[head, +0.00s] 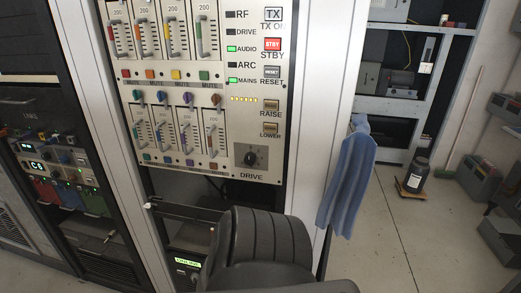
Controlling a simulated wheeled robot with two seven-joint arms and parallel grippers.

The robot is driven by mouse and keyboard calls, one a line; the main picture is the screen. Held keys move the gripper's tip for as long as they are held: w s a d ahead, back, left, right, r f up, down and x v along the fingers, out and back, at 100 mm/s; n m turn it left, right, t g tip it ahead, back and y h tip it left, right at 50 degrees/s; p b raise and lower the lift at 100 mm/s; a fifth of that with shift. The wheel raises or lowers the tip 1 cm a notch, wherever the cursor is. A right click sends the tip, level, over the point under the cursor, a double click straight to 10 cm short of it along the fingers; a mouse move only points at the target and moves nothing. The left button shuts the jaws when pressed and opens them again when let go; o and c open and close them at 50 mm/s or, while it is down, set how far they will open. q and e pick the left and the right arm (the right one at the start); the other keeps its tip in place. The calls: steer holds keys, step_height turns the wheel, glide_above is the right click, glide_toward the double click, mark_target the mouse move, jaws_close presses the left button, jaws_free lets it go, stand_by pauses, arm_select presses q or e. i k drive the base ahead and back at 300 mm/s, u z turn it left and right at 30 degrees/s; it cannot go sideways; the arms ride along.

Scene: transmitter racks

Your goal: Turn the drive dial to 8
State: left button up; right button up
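The drive dial (250,158) is a black round knob on a dark square plate, at the lower right of the cream control panel (222,90). The word DRIVE is printed under it. Its pointer and scale are too small to read. Neither of my grippers shows in the head view.
A black padded chair (265,245) stands in front of the rack, just below the dial. A blue cloth (347,180) hangs right of the rack. A dark canister (416,174) stands on the floor at the right.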

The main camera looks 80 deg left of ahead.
mark_target(250, 158)
steer(key=i, duration=0.9)
steer(key=u, duration=1.7)
